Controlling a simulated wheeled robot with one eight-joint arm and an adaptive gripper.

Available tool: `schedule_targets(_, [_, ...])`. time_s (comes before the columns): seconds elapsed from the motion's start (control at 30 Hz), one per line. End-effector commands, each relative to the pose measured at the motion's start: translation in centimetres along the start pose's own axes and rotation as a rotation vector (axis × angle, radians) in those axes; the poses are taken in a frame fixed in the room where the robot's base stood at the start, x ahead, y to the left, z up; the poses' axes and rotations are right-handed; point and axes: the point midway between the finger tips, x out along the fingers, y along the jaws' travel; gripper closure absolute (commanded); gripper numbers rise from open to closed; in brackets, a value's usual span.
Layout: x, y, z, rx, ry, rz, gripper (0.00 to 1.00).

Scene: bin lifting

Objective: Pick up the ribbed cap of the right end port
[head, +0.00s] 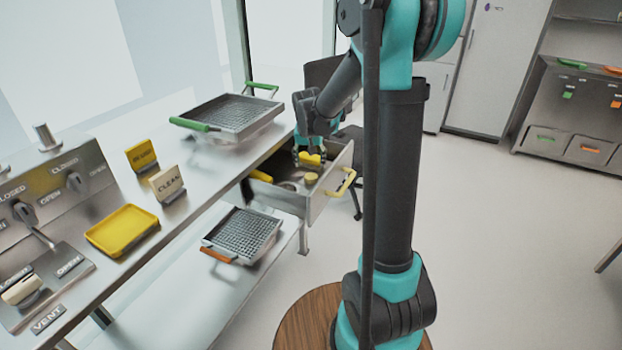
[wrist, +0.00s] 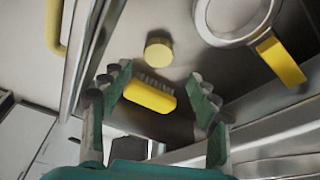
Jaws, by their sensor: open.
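My gripper (head: 309,152) is over an open drawer, fingers pointing down into it. In the wrist view my gripper (wrist: 160,78) is open, with green-grey fingers spread on both sides of a yellow brush (wrist: 150,97) with pale bristles. I cannot tell whether the fingers touch the brush. A round yellow piece (wrist: 159,52) lies just beyond the brush; ribs on it cannot be made out. I cannot identify a ribbed cap or a right end port for certain in either view.
The drawer (head: 325,194) has a yellow handle (head: 342,184). A pale ring with a yellow grip (wrist: 281,61) lies inside it. A mesh basket (head: 235,116) stands on the counter, another (head: 243,233) on the shelf below. A yellow tray (head: 122,230) and valve panel (head: 50,185) are at left.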

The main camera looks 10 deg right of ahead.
Motion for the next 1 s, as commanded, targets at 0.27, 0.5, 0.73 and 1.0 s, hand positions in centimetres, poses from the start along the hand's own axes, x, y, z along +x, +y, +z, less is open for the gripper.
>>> schedule_targets(0.27, [2.4,0.0,0.0,0.000,0.000,0.000,0.39])
schedule_targets(0.5, [5.1,0.3,0.3,0.000,0.000,0.000,0.39])
schedule_targets(0.73, [7.3,0.3,0.3,-0.001,0.000,0.000,0.39])
schedule_targets(1.0, [7.6,0.3,0.4,-0.001,0.000,0.000,0.39])
